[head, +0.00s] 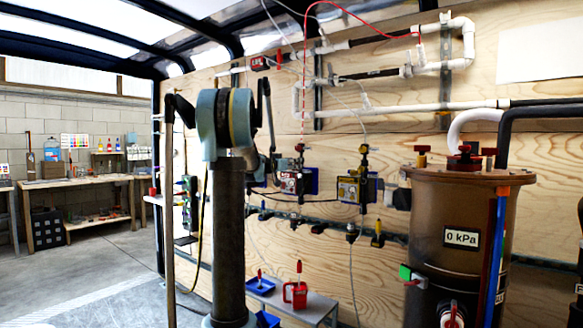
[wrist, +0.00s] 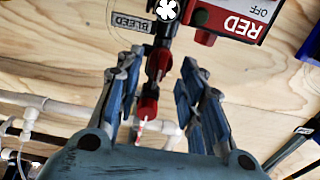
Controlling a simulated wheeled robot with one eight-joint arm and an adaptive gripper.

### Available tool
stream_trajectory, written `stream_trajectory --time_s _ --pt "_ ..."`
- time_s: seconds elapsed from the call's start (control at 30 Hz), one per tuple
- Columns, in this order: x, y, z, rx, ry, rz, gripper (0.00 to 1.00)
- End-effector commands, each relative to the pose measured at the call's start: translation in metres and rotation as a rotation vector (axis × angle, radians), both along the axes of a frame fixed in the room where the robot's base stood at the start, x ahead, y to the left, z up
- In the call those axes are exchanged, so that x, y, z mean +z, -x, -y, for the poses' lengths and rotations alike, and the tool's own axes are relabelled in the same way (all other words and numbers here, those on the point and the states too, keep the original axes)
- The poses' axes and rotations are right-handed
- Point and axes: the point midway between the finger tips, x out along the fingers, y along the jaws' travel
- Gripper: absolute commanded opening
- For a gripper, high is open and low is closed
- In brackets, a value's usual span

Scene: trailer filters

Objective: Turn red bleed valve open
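The red bleed valve (wrist: 150,106) shows in the wrist view between my gripper's fingers, below an upside-down BLEED tag (wrist: 132,23). It has red parts on a dark fitting and a pale tip. My gripper (wrist: 159,63) is open, with one finger on each side of the valve and visible gaps to both. In the head view the small red valve (head: 299,148) sits above the red unit (head: 296,182). There my gripper is mostly hidden behind my arm. Whether the valve is open or closed I cannot tell.
A red box marked RED and OFF (wrist: 231,18) is close by the right finger. A yellow-and-blue unit (head: 352,189) is farther right on the plywood wall. A brown tank (head: 455,215) reading 0 kPa stands at right. Pipes and thin tubes run above.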

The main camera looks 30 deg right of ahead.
Motion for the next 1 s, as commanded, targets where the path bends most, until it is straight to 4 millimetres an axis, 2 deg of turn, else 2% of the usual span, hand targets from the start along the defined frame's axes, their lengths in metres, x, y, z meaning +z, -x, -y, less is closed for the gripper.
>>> stream_trajectory --time_s 0.07,0.1,0.23,0.27,0.67,1.0 --pt "0.0000 0.0000 -0.0002 0.000 0.000 0.000 0.36" --pt "0.0000 0.0000 -0.0002 0.000 0.000 0.000 0.31" --pt "0.0000 0.0000 -0.0004 0.000 0.000 0.000 0.02" --pt "0.0001 -0.0002 -0.0005 0.001 0.000 0.000 0.00" --pt "0.0002 -0.0017 -0.0003 0.002 0.018 -0.043 0.00" --pt "-0.0002 -0.0055 -0.0026 0.005 0.108 -0.257 0.00"
